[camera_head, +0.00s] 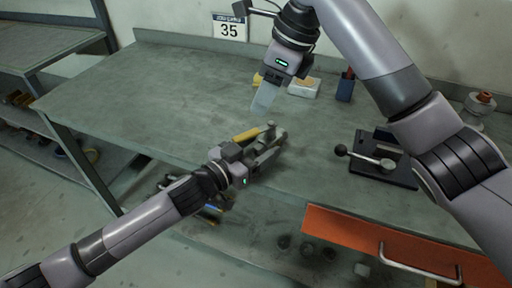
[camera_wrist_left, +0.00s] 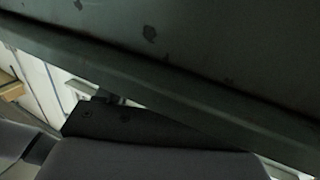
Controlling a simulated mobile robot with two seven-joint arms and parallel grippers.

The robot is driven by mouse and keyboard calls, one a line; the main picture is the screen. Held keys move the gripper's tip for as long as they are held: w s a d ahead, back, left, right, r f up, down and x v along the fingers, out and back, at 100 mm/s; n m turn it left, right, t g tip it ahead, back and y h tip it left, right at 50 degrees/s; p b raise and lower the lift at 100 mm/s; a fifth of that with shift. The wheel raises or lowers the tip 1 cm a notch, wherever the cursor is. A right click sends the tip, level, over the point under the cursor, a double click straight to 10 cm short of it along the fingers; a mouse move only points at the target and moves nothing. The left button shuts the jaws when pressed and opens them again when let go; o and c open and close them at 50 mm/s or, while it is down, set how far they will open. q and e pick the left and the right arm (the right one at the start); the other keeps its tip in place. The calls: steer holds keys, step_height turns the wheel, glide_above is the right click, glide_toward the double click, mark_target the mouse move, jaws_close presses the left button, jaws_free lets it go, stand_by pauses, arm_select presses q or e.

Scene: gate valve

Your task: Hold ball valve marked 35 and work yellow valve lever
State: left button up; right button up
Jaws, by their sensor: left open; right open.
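The ball valve (camera_head: 270,131) is a small grey metal body near the front edge of the workbench, with its yellow lever (camera_head: 246,134) pointing left. My left gripper (camera_head: 268,152) is open at the valve's near side, its fingers reaching toward the body; whether they touch it I cannot tell. My right gripper (camera_head: 262,100) is open and points down above the bench, behind the valve and apart from it. The left wrist view shows neither valve nor lever, only a dark bench edge (camera_wrist_left: 150,82) and a dark part of my gripper.
At right stand a dark fixture with a ball-ended handle (camera_head: 375,160), a blue holder (camera_head: 345,88) and a white box (camera_head: 304,88). An orange drawer (camera_head: 350,228) is below. The left bench top is clear.

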arm_select(q)
jaws_close()
arm_select(e)
steer(key=shift+f, duration=0.1)
steer(key=c, duration=0.7)
steer(key=shift+s+f, duration=0.1)
steer(key=shift+f, duration=0.15)
jaws_close()
steer(key=s+d+f+n+t+y, duration=0.1)
steer(key=s+f+n+t+y, duration=0.1)
steer(key=s+f+n+t, duration=0.3)
steer(key=s+d+n+t+y, duration=0.1)
steer(key=s+d+n+t, duration=0.2)
steer(key=s, duration=0.4)
steer(key=shift+s+d+r+n+t+y, duration=0.2)
steer(key=shift+d+r+n+t+y, duration=0.15)
steer(key=shift+d+n, duration=0.7)
steer(key=shift+d+m, duration=0.2)
steer(key=shift+m, duration=0.05)
